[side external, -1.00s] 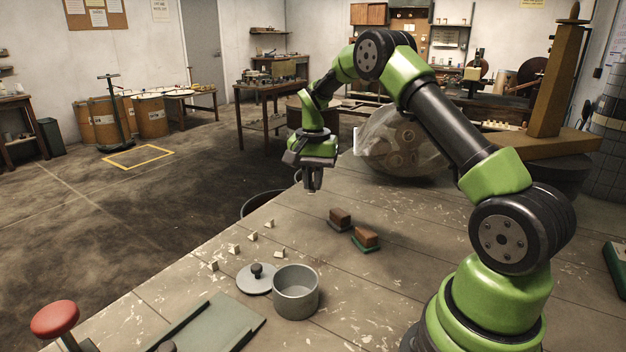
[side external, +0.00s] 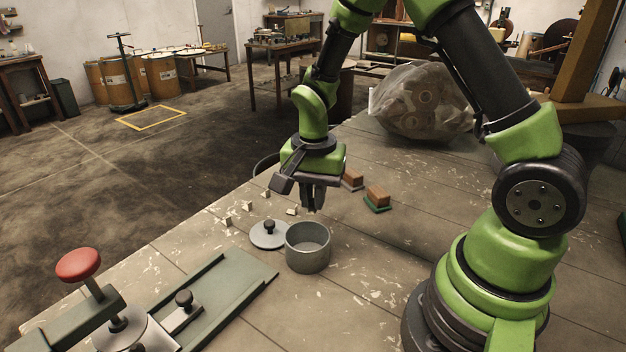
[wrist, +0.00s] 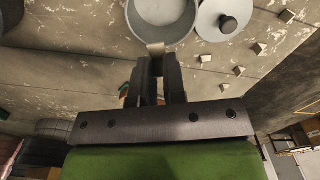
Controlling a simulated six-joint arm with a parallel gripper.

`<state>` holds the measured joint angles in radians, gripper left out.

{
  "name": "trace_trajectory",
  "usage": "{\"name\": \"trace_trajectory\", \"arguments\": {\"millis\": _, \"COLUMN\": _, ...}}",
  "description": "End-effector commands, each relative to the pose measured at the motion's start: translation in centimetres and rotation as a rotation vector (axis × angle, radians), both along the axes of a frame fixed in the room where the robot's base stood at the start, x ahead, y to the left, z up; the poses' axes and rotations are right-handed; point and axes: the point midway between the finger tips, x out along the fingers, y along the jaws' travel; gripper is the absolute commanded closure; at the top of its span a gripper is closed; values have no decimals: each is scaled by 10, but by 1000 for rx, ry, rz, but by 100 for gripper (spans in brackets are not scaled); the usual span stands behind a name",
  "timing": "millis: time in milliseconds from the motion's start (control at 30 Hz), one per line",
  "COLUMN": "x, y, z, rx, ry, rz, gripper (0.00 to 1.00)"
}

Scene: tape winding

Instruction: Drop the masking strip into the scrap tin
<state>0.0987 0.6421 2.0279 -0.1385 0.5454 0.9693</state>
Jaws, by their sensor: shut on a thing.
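The scrap tin (side external: 307,262) is a round grey open pot standing on the workbench; it also shows at the top of the wrist view (wrist: 165,12). My gripper (side external: 312,208) points down above the bench, just behind the tin in the side view. In the wrist view my gripper (wrist: 157,62) is shut on a small cream masking strip (wrist: 156,48), which sticks out from the fingertips. The strip appears near the tin's rim in that view, but my gripper is apart from the tin. The strip cannot be made out clearly in the side view.
A grey lid with a black knob (side external: 267,238) lies beside the tin. Several small cream pieces (side external: 227,221) lie on the bench left of it. Two brown blocks (side external: 377,196) stand behind to the right. A green plate fixture (side external: 215,300) is at the front left.

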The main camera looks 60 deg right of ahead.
Motion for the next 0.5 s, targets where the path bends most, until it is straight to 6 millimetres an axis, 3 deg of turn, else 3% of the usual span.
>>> {"name": "trace_trajectory", "arguments": {"millis": 200, "x": -1, "y": 0, "z": -27, "rx": 0, "ry": 5, "rz": 0, "gripper": 100}}
{"name": "trace_trajectory", "arguments": {"millis": 500, "x": 0, "y": 0, "z": -43, "rx": 0, "ry": 1, "rz": 0, "gripper": 100}}
